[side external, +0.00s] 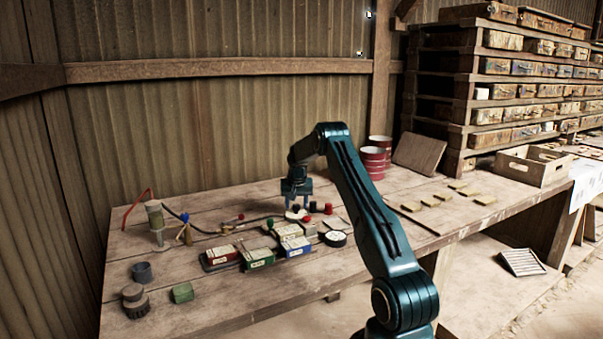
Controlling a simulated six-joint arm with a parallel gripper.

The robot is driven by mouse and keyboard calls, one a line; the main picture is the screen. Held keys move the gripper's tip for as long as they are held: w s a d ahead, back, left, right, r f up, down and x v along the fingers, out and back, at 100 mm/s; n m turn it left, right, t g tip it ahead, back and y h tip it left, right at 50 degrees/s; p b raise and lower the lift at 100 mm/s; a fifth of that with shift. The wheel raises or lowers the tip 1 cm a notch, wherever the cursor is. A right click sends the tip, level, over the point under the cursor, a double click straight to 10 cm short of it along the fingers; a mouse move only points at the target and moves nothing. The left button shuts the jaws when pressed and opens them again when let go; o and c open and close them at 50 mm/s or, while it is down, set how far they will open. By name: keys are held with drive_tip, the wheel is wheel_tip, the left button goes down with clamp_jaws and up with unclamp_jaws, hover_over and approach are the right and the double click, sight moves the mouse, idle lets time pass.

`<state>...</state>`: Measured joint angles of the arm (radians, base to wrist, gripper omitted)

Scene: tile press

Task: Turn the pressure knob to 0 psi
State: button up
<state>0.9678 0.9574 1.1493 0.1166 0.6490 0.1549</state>
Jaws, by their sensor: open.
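My gripper (298,204) is open and points down over the middle of the bench, at the back of a cluster of small parts. Its two fingers are apart and I see nothing held between them. Just below the fingers is a pale round piece (292,214) with small red knob-like parts (328,208) beside it. A black round part with a pale top (335,239) lies to the front right. I cannot tell which of these is the pressure knob. No psi scale can be read at this size, and the fingers partly hide what is below them.
Red, green and blue labelled boxes (259,259) sit in front of the gripper. A black hose (205,230) runs from a cylinder (155,217) at left. Red cans (372,162), a leaning board (419,153) and flat tiles (430,201) are to the right.

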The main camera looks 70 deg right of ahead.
drive_tip(key=m, duration=0.2)
drive_tip(key=m+g, duration=0.1)
drive_tip(key=m, duration=0.1)
drive_tip(key=shift+w+a+g, duration=0.1)
drive_tip(key=shift+w+g, duration=0.05)
drive_tip(key=shift+g, duration=0.15)
drive_tip(key=v, duration=1.4)
drive_tip(key=w+a+r+n+t, duration=0.1)
drive_tip(key=a+r, duration=0.3)
drive_tip(key=a, duration=0.4)
drive_tip(key=w+a+r+n+t, duration=0.1)
drive_tip(key=w+a+r+n, duration=0.1)
drive_tip(key=a+r, duration=0.3)
drive_tip(key=shift+w+a+n, duration=0.15)
drive_tip(key=shift+a+n, duration=0.55)
drive_tip(key=shift+a, duration=0.75)
drive_tip(key=s+d+f+m+g, duration=0.1)
drive_tip(key=d+f, duration=0.3)
drive_tip(key=d, duration=0.4)
drive_tip(key=s+d+f+m, duration=0.2)
drive_tip(key=d+f, duration=0.3)
drive_tip(key=d, duration=0.3)
drive_tip(key=shift+s+d+m+g, duration=0.15)
drive_tip(key=shift+s+m+g, duration=0.25)
drive_tip(key=shift+m, duration=0.1)
drive_tip(key=shift+f, duration=0.2)
drive_tip(key=x, duration=1.3)
drive_tip(key=shift+w+d+f, duration=0.1)
drive_tip(key=shift+d+f, duration=0.1)
drive_tip(key=shift+f, duration=0.05)
